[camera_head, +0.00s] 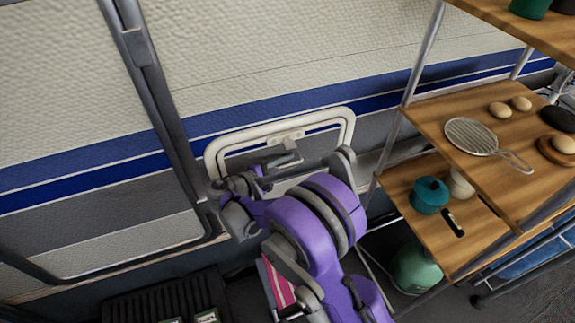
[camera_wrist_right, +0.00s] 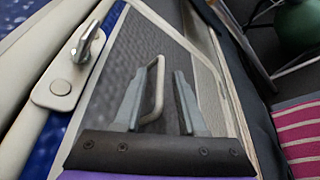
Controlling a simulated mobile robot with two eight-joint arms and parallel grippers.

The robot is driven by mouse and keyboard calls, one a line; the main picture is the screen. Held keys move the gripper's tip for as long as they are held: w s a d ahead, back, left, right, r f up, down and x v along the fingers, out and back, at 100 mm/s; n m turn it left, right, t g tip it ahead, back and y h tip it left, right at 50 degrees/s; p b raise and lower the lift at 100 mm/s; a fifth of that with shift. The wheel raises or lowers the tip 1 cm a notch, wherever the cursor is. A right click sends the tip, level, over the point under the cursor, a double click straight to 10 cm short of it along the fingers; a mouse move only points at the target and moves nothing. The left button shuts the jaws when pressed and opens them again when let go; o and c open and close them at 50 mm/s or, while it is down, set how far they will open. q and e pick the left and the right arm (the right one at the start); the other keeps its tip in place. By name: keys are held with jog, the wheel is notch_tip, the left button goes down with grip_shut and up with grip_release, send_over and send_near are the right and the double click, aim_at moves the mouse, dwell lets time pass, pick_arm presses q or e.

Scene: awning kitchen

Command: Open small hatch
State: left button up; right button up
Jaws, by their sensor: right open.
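The small hatch is a panel in a cream rounded frame (camera_head: 348,124) set low in the caravan wall; it looks shut. A latch with a grey lever on a cream plate (camera_head: 287,137) sits at its upper edge; it shows at the left in the right wrist view (camera_wrist_right: 62,88). My right gripper (camera_head: 240,193) is at the hatch's left part, and my purple arm hides much of its lower side. In the right wrist view the gripper's two fingers (camera_wrist_right: 158,80) are apart, with a pale loop handle (camera_wrist_right: 158,72) showing between them. I cannot tell whether they touch it. My left gripper is out of view.
A wooden shelf rack (camera_head: 440,107) with a teal pot (camera_head: 430,194) and a strainer (camera_head: 470,136) stands close on the right. A green round vessel (camera_head: 415,270) is below it. A dark awning pole (camera_head: 150,75) runs down the wall left of the hatch.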

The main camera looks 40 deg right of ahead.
grip_shut()
dwell(1.5)
